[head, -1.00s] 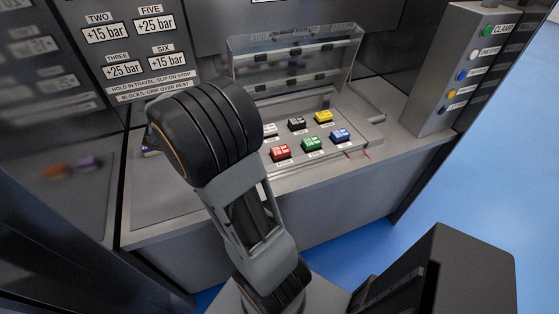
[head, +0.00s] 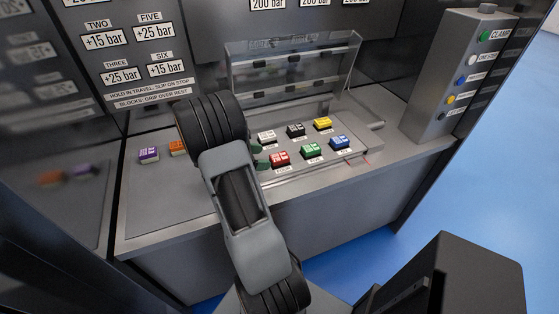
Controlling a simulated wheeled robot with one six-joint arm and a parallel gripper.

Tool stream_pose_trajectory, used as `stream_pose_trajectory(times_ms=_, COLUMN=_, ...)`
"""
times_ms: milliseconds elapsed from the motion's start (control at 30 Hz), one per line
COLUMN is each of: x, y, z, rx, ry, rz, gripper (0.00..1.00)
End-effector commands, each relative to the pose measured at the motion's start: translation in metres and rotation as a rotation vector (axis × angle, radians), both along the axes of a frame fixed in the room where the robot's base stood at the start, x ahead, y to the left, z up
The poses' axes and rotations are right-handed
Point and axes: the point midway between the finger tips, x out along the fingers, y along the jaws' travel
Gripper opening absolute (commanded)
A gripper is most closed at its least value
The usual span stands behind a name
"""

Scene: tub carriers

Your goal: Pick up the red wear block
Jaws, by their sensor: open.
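The red wear block (head: 280,158) sits in the front row, at the left end, of a grey fixture on the bench in the head view. The front row also holds a green block (head: 311,150) and a blue block (head: 340,142). My gripper (head: 261,156) is mostly hidden behind my arm. Its dark fingertips show just left of the red block, open, with nothing seen between them. Whether a fingertip touches the block cannot be told.
White (head: 267,136), black (head: 296,130) and yellow (head: 322,124) blocks form the back row. A raised clear cover (head: 295,72) stands behind. Purple (head: 148,154) and orange (head: 177,148) blocks lie at left. A button box (head: 437,105) stands at right.

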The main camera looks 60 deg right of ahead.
Motion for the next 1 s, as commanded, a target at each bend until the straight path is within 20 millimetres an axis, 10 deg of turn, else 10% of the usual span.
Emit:
stream_pose_trajectory(times_ms=833, x=-0.027, y=-0.043, z=-0.022, rx=0.000, ry=-0.002, rz=0.001, gripper=0.77)
stream_pose_trajectory(times_ms=1000, x=-0.027, y=-0.043, z=-0.022, rx=0.000, ry=-0.002, rz=0.001, gripper=0.61)
